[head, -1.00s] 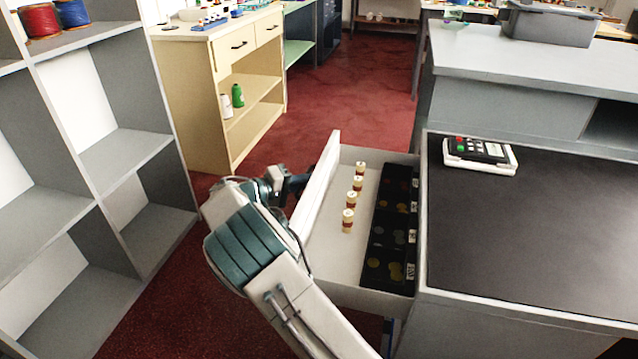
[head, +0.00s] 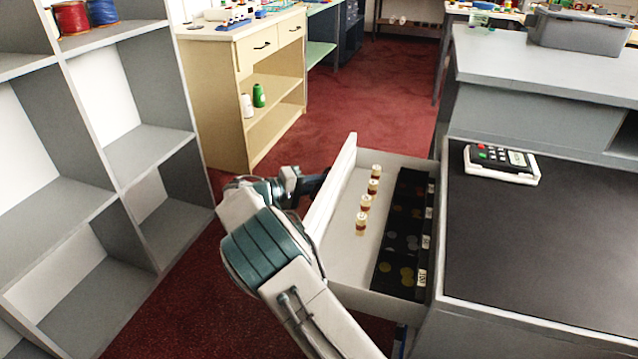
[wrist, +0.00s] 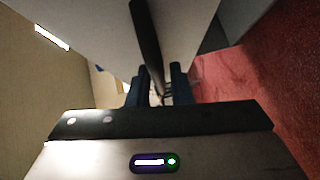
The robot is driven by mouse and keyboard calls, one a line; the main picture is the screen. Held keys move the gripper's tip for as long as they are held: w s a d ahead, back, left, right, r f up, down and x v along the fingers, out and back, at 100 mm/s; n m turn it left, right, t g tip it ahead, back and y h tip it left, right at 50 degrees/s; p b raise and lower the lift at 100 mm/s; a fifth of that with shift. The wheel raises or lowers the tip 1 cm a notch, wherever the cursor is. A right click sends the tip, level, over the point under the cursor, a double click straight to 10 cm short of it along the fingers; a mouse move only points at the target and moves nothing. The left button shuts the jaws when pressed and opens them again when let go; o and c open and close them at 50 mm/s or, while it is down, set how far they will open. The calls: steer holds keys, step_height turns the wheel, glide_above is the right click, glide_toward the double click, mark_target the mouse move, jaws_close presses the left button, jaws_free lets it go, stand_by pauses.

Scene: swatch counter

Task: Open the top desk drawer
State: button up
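The top desk drawer (head: 343,255) stands far out from the desk (head: 455,230), its inside open to view. Inside are several cream-and-red spools in a row and a black coin tray (head: 405,235) along the desk side. My gripper (head: 312,184) is at the outer side of the drawer front, its fingertips partly hidden by it. In the wrist view, the dark bar handle (wrist: 146,35) runs between the two fingers of my gripper (wrist: 160,85), which are closed around it. The pale drawer front (wrist: 90,30) fills the space beyond.
A grey cubby shelf (head: 150,150) stands on the left and a cream cabinet (head: 215,90) behind it. A calculator (head: 500,160) lies on the black desktop. Red carpet (head: 370,90) is clear beyond the drawer.

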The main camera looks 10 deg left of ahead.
steer(key=p+v, duration=0.2)
steer(key=v, duration=1.1)
steer(key=shift+a+r, duration=0.1)
